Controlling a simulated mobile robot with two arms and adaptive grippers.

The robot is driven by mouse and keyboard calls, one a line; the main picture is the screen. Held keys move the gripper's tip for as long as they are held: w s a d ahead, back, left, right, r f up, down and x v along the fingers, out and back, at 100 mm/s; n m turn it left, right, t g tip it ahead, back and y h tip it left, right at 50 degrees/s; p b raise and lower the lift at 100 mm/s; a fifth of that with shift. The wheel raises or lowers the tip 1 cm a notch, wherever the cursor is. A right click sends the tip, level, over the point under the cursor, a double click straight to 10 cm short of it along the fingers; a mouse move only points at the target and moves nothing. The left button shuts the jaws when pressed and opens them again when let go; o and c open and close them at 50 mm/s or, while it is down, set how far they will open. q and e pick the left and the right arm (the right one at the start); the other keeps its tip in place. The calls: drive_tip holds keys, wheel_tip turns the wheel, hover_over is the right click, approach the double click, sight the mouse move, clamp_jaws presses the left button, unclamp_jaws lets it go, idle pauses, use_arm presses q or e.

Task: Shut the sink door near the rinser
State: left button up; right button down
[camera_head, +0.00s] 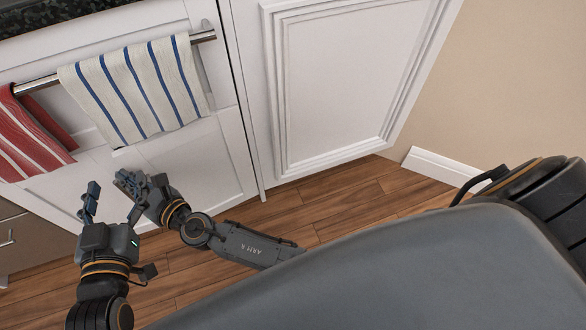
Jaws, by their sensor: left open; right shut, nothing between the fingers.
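A white panelled cabinet front (205,165) with a metal towel bar (203,37) fills the upper left, below a dark speckled countertop (45,14). No sink or rinser is in view, and I cannot tell whether this front is the sink door. It looks about flush with its surroundings. My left gripper (113,200) is open and empty, in front of the lower part of this front. My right gripper (124,180) is shut and empty, just beside the left one and partly overlapping it in the view. I cannot tell whether either touches the front.
A blue-striped white towel (137,88) and a red striped towel (32,135) hang on the bar. A white panel (335,75) stands to the right, then a beige wall (500,90) with a white baseboard (440,168). Bare wood floor (335,210) lies below.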

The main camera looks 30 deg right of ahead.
use_arm(q)
drive_tip(key=shift+w+r, duration=0.3)
drive_tip(key=shift+w, duration=0.05)
use_arm(e)
drive_tip(key=shift+w+a, duration=0.1)
drive_tip(key=shift+w, duration=0.7)
use_arm(q)
drive_tip(key=shift+s+a, duration=0.1)
drive_tip(key=shift+s, duration=0.05)
use_arm(e)
drive_tip(key=shift+s, duration=0.1)
